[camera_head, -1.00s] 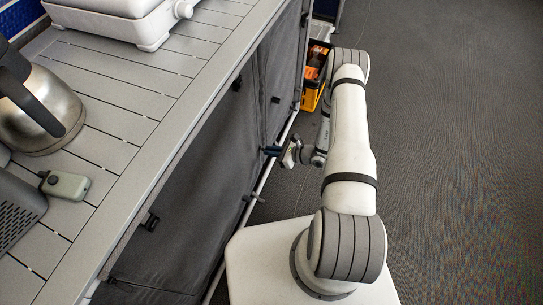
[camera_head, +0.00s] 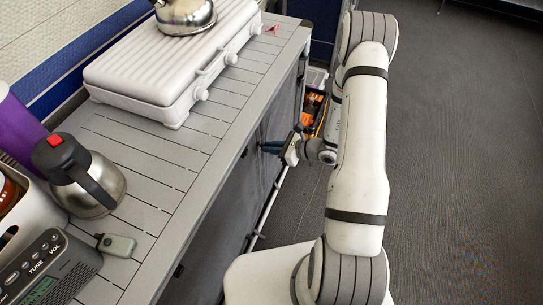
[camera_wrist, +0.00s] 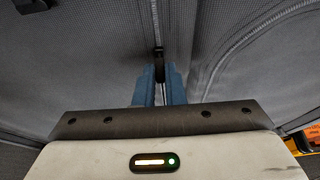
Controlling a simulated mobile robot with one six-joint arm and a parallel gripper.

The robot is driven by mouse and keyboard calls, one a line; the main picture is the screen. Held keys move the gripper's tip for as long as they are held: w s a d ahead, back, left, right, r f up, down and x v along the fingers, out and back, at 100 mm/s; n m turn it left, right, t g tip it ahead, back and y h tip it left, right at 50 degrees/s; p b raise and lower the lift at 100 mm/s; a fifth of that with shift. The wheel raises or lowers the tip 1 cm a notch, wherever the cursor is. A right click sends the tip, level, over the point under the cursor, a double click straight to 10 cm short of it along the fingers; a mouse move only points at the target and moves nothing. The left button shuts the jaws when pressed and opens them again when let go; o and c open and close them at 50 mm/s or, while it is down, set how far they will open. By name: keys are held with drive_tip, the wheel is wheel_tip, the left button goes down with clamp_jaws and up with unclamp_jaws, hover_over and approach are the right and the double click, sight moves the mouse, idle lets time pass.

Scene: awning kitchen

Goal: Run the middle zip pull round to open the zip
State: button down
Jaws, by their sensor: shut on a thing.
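The zip pull (camera_wrist: 158,54) is a small dark tab in the wrist view, at the bottom of a pale zip line (camera_wrist: 154,22) that runs up the grey fabric front. My gripper (camera_wrist: 158,88) has two blue fingers closed on the pull, one on each side of it. In the head view my gripper (camera_head: 272,147) is at the grey fabric front (camera_head: 232,205), below the counter edge. The pull itself is too small to make out there.
The slatted counter (camera_head: 150,200) overhangs the fabric. It carries a white case (camera_head: 175,75), a steel jug (camera_head: 90,185) and a radio (camera_head: 45,270). An orange and black crate (camera_head: 313,108) stands on the floor beyond my gripper. The floor at right is clear.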

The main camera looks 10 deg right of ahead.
wheel_tip(320, 180, up, 8)
drive_tip(key=p, duration=0.2)
drive_tip(key=shift+r+p, duration=0.25)
drive_tip(key=shift+p, duration=0.1)
drive_tip(key=shift+w, duration=0.1)
drive_tip(key=c, duration=1.7)
unclamp_jaws()
drive_tip(key=shift+r, duration=0.15)
drive_tip(key=shift+o, duration=1)
drive_tip(key=v, duration=0.7)
drive_tip(key=shift+s+d, duration=0.3)
drive_tip(key=shift+s, duration=0.05)
